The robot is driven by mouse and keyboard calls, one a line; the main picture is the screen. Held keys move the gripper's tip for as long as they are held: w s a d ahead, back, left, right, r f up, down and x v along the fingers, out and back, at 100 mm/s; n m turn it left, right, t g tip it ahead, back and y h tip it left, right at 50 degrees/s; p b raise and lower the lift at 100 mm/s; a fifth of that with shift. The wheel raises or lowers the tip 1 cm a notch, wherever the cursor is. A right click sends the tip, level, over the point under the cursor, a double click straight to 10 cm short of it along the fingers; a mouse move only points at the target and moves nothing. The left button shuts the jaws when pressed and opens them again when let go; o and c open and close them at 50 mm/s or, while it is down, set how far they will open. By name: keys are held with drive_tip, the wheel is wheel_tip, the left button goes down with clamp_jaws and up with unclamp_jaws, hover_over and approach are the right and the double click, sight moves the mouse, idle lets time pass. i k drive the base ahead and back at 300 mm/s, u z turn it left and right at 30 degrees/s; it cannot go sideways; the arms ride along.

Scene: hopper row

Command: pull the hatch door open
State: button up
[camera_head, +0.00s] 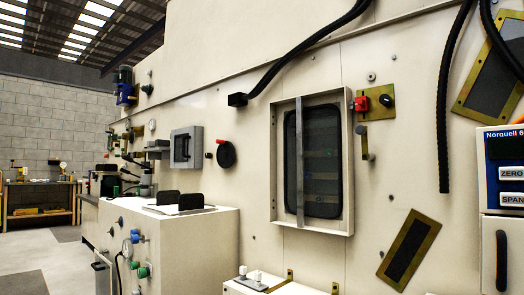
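What looks like the hatch (345,175) is a cream rectangular frame standing out from the cream wall, right of the middle. Inside it is a dark, round-cornered panel (322,160), glassy, with dim shapes showing in it. A grey vertical bar (299,165) runs down the left part of the frame, in front of the panel's left edge. I cannot tell whether this bar is a handle, nor whether the door is shut. My gripper is not in view.
A brass plate with a red knob (361,104) sits just right of the frame. A black cable (300,48) hangs above it. A cream cabinet (195,245) juts out at lower left, and a white Norquell unit (505,165) stands at far right. Open floor (40,260) shows at left.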

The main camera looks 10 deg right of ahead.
sight(280, 213)
drive_tip(key=u, duration=0.15)
drive_tip(key=i, duration=0.9)
drive_tip(key=z, duration=0.25)
